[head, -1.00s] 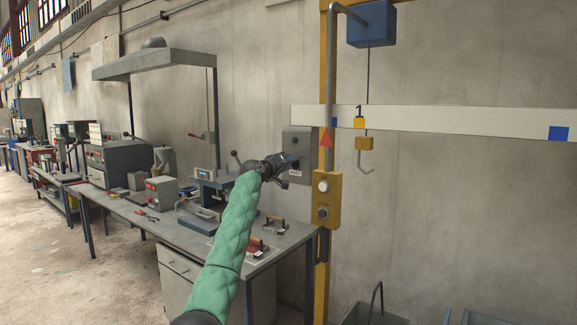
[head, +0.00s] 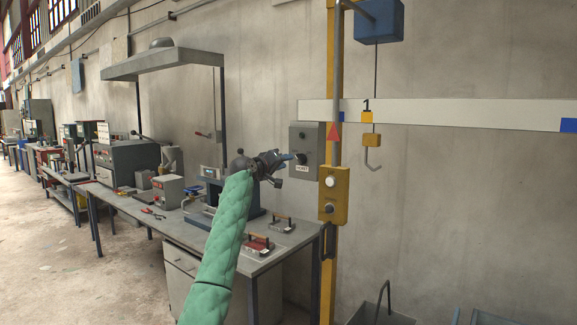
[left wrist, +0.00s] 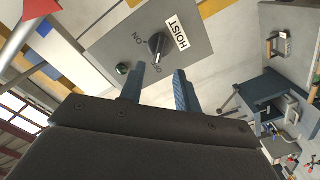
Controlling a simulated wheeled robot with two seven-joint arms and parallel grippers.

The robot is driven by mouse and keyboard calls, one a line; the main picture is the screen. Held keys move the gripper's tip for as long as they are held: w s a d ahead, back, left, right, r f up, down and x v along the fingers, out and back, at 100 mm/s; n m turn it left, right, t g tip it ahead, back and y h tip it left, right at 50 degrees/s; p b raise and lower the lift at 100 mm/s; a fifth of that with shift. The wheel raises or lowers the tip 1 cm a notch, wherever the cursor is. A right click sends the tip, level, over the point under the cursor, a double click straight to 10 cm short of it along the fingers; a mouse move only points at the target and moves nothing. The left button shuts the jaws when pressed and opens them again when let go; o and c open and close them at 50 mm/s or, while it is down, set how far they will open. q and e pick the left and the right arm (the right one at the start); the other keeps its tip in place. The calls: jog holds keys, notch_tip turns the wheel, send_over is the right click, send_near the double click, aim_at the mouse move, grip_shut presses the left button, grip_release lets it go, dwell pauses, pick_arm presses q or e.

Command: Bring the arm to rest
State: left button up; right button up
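My left gripper (head: 294,158) is in front of the grey switch panel (head: 311,138) on the wall, at the end of my green-sleeved arm. In the left wrist view the gripper (left wrist: 160,85) has two blue fingers apart with nothing between them. The black rotary knob (left wrist: 157,46) of the panel is just beyond the fingertips, beside the HOIST label (left wrist: 178,32). Its ON and OFF marks show, the second partly covered. I cannot tell whether a finger touches the knob. My right gripper is not in view.
A yellow post (head: 332,250) with a button box (head: 333,195) stands right of the panel. A hook (head: 373,160) hangs further right. Below is a grey workbench (head: 255,262) with a machine and two wooden-handled tools. Open floor (head: 60,250) lies to the left.

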pick_arm(q)
jog(key=shift+s+a, duration=0.3)
jog(key=shift+s, duration=0.05)
